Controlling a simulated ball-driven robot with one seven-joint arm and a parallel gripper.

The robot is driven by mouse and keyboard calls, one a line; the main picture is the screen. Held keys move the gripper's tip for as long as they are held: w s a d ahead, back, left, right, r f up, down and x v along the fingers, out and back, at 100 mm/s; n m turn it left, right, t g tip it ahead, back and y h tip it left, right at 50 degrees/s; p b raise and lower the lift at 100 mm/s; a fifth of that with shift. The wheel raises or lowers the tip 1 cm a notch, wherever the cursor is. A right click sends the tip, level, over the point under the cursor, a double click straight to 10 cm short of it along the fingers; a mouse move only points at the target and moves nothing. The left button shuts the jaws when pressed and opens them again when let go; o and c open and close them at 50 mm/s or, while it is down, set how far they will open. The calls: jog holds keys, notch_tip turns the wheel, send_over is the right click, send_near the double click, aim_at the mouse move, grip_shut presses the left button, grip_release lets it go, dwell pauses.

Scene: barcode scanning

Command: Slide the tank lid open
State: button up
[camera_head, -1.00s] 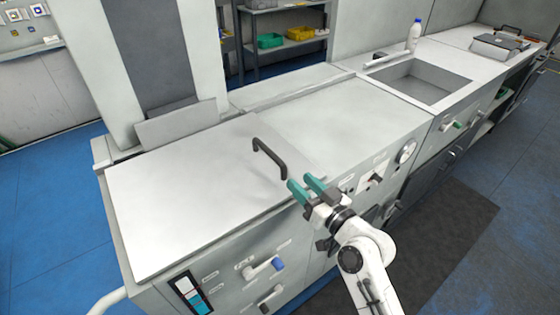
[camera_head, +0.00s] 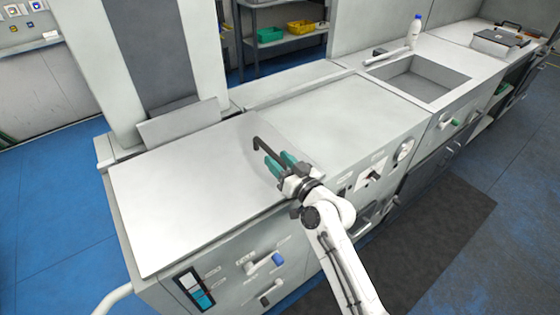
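The tank lid (camera_head: 185,205) is a flat pale grey panel covering the left part of the long cabinet. A black bar handle (camera_head: 262,148) stands near its right edge. My gripper (camera_head: 276,164), with teal fingers, is at the near end of the handle, over the lid's right side. The two fingers look spread apart. The near part of the handle is hidden by the fingers, and I cannot tell whether they touch it or are around it.
To the right of the lid is a flat worktop (camera_head: 345,115), clear of objects. Beyond it are a sink (camera_head: 418,80) and a white bottle (camera_head: 414,32). A grey upright panel (camera_head: 180,122) stands behind the lid. Knobs and a blue-tipped lever (camera_head: 277,259) are on the front face.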

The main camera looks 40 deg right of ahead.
grip_shut()
dwell(0.3)
